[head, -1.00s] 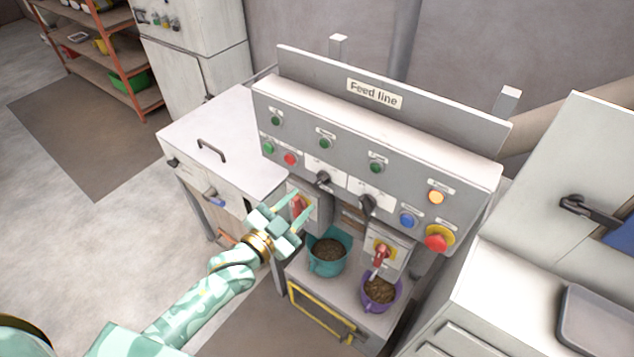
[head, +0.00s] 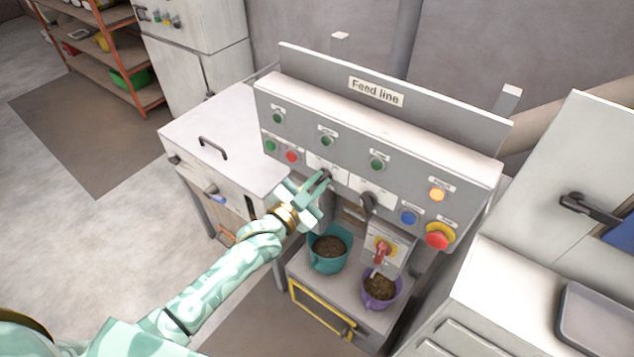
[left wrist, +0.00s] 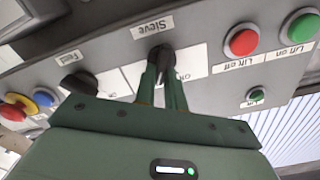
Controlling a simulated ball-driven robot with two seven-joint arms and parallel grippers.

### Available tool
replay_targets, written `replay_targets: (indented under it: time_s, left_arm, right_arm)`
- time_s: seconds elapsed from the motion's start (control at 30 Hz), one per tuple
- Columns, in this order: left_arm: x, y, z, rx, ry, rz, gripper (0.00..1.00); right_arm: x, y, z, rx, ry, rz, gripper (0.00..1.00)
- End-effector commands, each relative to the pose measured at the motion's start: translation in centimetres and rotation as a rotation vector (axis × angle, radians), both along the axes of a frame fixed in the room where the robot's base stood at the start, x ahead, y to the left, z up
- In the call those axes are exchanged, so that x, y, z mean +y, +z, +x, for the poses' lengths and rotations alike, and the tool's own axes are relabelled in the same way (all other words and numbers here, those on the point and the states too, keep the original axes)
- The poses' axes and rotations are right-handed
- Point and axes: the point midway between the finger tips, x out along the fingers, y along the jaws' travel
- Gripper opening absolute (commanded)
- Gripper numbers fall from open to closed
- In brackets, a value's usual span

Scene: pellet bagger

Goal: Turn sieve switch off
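The sieve switch (left wrist: 160,55) is a black rotary knob on a white plate, under a "Sieve" label (left wrist: 152,27) that reads upside down in the left wrist view. An "ON" mark shows beside it. My left gripper (left wrist: 163,72) has its two green fingertips at the knob, one on each side, close together and seemingly touching it. In the head view my left gripper (head: 321,183) reaches the front panel and mostly covers the switch. Which way the knob points is hard to tell. My right gripper is not in view.
A similar black feed knob (head: 367,202) sits right of the sieve switch. Green and red lift buttons (head: 291,156) are to the left. A blue button (head: 408,217) and a red emergency button (head: 437,241) are at right. Teal (head: 328,254) and purple (head: 380,289) pellet cups stand below.

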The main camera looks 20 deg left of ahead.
Motion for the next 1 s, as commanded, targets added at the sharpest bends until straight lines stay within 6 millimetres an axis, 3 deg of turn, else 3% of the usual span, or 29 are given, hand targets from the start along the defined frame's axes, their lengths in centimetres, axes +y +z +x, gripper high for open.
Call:
replay_targets:
  time_s: [0.47, 1.0]
  left_arm:
    - [0.2, 0.2, 0.0, 0.052, 0.0, -0.136, 0.0]
    - [0.6, 0.2, 0.2, 0.22, 0.0, -0.597, 0.0]
  right_arm:
    - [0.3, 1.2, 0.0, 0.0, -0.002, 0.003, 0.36]
    - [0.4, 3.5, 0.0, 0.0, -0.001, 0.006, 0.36]
